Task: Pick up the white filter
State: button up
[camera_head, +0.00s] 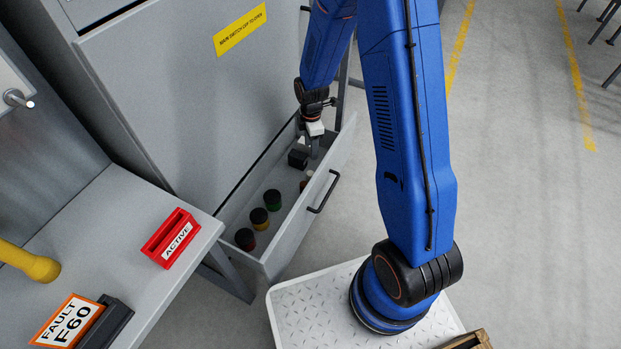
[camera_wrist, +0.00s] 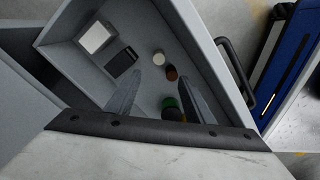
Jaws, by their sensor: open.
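An open grey drawer (camera_head: 322,205) holds the small parts. In the wrist view, a white square block (camera_wrist: 95,37) sits in its upper left corner, and a small white round piece (camera_wrist: 159,58) stands just ahead of my fingertips. I cannot tell which of them is the filter. The round piece also shows in the head view (camera_head: 310,172), by the drawer's front wall. My gripper (camera_wrist: 157,76) is open and empty, pointing down over the drawer; it shows in the head view (camera_head: 314,152) at the drawer's far end.
A black box (camera_wrist: 122,62) lies between the white block and my fingers. A red-brown piece (camera_wrist: 172,73) is beside the round white one. Several black-topped cylinders, including a green one (camera_head: 272,199), stand nearer. The drawer walls and handle (camera_head: 324,192) are close obstacles.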

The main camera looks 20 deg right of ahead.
aim_at(311, 173)
notch_tip(311, 173, down, 18)
jog(key=shift+w, duration=0.15)
dwell(1.0)
jog(key=shift+c, duration=0.6)
jog(key=c, duration=1)
